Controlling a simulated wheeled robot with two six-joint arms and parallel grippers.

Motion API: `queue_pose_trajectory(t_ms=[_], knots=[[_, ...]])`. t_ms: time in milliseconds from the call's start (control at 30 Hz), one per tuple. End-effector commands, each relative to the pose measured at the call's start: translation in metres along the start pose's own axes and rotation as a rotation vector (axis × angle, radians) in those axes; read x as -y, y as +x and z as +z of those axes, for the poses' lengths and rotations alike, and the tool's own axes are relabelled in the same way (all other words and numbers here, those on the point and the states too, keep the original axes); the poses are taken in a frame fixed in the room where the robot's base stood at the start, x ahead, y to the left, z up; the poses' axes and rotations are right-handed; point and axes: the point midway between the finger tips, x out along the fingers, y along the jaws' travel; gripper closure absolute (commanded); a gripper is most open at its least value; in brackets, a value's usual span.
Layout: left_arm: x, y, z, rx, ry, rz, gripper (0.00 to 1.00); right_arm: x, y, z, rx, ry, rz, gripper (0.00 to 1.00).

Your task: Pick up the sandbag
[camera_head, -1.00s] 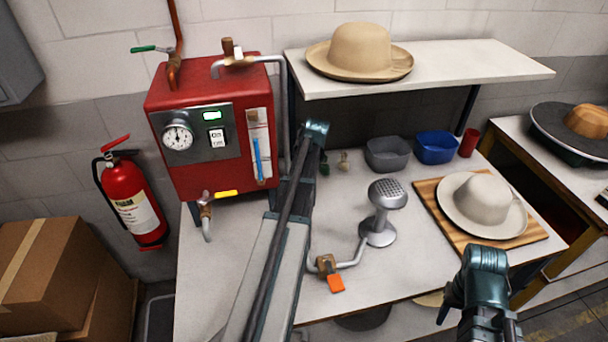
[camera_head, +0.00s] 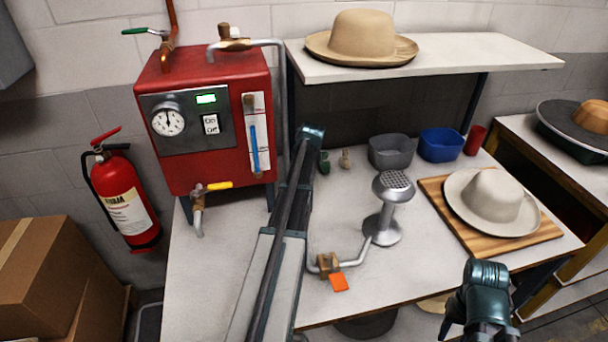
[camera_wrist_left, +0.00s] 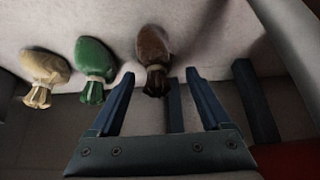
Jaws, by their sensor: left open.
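Three small tied sandbags lie on the table in the left wrist view: a beige one (camera_wrist_left: 46,68), a green one (camera_wrist_left: 95,62) and a dark brown one (camera_wrist_left: 153,52). My left gripper (camera_wrist_left: 160,76) is open, with the brown sandbag just ahead of and between its fingertips; I see no grip on it. In the head view the green sandbag (camera_head: 324,162) and the beige sandbag (camera_head: 345,159) show right of my left arm. The brown one and my left gripper are hidden there behind that arm. My right arm shows at lower right, but its gripper is not visible.
A red boiler (camera_head: 190,160) stands left of my left arm. A metal steamer (camera_head: 383,228) with a pipe stands on the table (camera_head: 210,285). A grey bin (camera_head: 390,152), a blue bin (camera_head: 440,146) and a hat on a wooden board (camera_head: 450,225) are to the right. A shelf (camera_head: 480,60) overhangs the back.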

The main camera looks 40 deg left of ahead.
Motion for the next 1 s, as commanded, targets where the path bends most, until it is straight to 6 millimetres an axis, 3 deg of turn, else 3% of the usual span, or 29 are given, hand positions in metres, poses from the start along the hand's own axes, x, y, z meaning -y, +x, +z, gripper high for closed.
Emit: queue_pose_trajectory(t_ms=[33, 133, 433, 900, 1000], knots=[[-0.002, 0.014, 0.002, 0.000, 0.000, 0.000, 0.18, 0.001, 0.013, -0.001, 0.000, 0.000, 0.000, 0.53], [-0.001, 0.026, 0.002, 0.000, 0.000, 0.000, 0.18, 0.002, 0.022, -0.001, 0.000, 0.000, 0.000, 0.53], [-0.001, 0.027, 0.000, 0.000, 0.000, 0.000, 0.18, 0.002, 0.023, -0.001, 0.000, 0.000, 0.000, 0.53], [-0.001, 0.027, 0.000, 0.000, 0.000, 0.000, 1.00, 0.002, 0.023, -0.001, 0.000, 0.000, 0.000, 0.53], [-0.001, 0.027, 0.000, 0.000, 0.000, 0.000, 1.00, 0.002, 0.023, -0.001, 0.000, 0.000, 0.000, 0.53]])
